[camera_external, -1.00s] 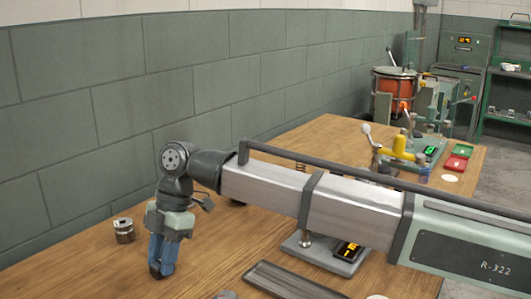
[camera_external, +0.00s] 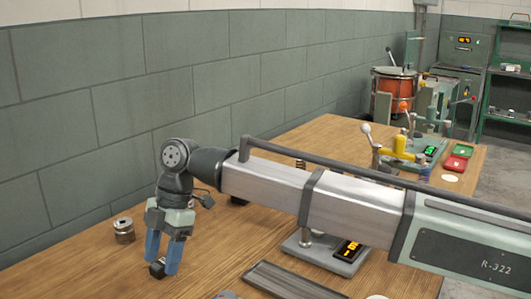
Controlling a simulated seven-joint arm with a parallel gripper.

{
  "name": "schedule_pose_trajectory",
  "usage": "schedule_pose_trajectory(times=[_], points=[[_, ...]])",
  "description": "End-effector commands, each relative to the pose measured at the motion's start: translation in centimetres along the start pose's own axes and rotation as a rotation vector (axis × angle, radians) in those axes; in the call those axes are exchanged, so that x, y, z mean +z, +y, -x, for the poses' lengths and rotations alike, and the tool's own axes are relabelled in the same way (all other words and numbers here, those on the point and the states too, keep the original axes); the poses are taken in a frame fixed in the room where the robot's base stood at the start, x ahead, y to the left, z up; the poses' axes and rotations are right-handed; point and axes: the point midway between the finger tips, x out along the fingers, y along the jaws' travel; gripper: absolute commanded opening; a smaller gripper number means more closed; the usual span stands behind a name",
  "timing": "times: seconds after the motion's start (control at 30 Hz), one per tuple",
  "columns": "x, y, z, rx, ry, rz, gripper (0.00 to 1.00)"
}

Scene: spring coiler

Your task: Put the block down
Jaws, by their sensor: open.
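My gripper (camera_external: 163,262) points down at the left part of the wooden table (camera_external: 215,245), with its two blue fingers spread apart. A small dark block (camera_external: 157,269) sits low between the fingertips, at table level as far as I can tell. The fingers partly hide the block. I cannot tell whether either finger still touches it.
A metal cylinder (camera_external: 124,231) stands just left of my gripper. To the right are a dark tray (camera_external: 296,280) and a scale-like device with a lit display (camera_external: 348,250). A yellow lever machine (camera_external: 399,147) and a red tray (camera_external: 463,150) stand farther back.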

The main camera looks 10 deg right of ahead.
Motion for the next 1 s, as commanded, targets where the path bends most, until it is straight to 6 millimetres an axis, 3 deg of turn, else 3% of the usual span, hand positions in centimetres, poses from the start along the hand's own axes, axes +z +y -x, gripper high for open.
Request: schedule_pose_trajectory(times=[0.6,1.0], points=[[0.0,0.1,10.0,0.001,0.001,-0.001,0.57],[0.0,0.0,11.5,-0.001,0.000,0.000,0.57]])
